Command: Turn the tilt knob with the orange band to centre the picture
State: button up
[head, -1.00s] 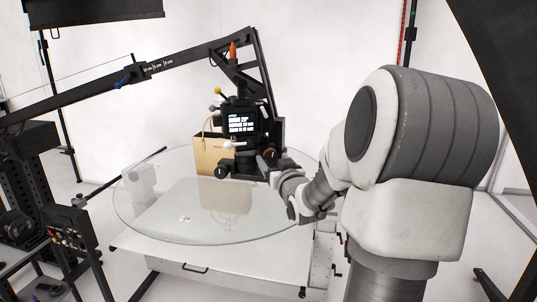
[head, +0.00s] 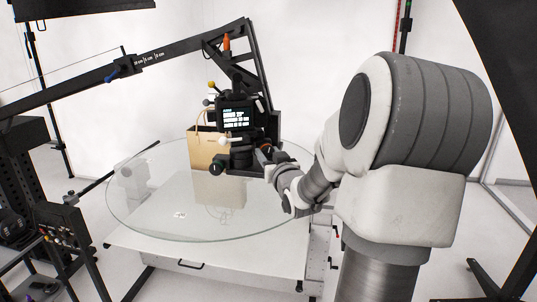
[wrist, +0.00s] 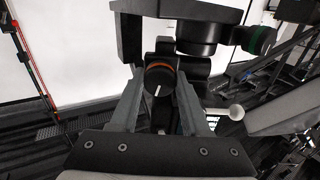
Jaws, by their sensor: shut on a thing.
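The tilt knob (wrist: 158,80) is a black, round knob with an orange band and a white pointer line. In the wrist view it sits between the two fingers of my gripper (wrist: 160,86), which is shut on it. In the head view the orange band (head: 267,148) shows just beyond my gripper (head: 270,165), low on the right of the camera mount. The camera (head: 236,116) above has a lit screen with dark and pale blocks; its picture is too small to read.
A tan paper bag (head: 203,150) stands behind the camera on the glass turntable (head: 150,215). A black boom arm (head: 90,84) reaches in from the left.

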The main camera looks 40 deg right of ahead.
grip_shut()
jog(key=shift+f+n+b, duration=0.1)
jog(key=shift+n+b, duration=0.3)
jog(key=shift+b, duration=0.35)
